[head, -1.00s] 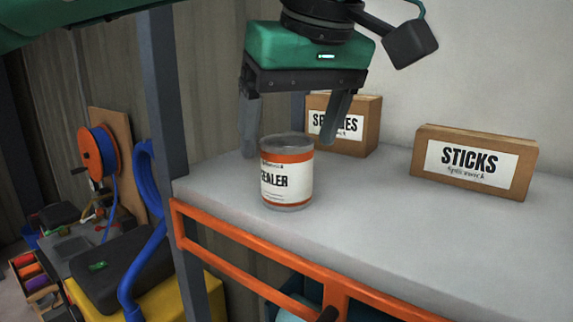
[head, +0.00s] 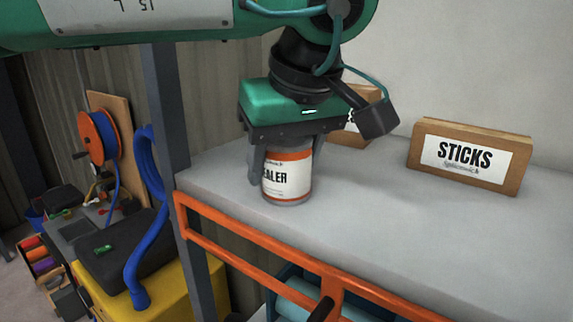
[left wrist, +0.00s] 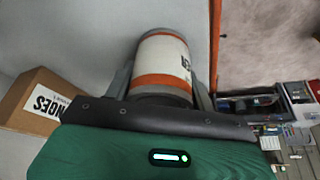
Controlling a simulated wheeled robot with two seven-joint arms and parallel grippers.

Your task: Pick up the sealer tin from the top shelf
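The sealer tin (head: 289,178) is white with orange bands and stands upright near the left end of the top shelf (head: 365,215). It also shows in the left wrist view (left wrist: 163,58), between the two fingers. My left gripper (head: 287,165) points down over the tin, with one finger on either side of it. Its palm is close above the tin and hides the tin's top. In the left wrist view, the fingers (left wrist: 163,75) lie very close to the tin's sides; I cannot tell whether they press on it. My right gripper is not in view.
A box marked STICKS (head: 466,158) stands to the right on the shelf. Another cardboard box (head: 347,138) is partly hidden behind my gripper. A grey post (head: 170,120) and an orange rail (head: 245,249) edge the shelf. The shelf front right is clear.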

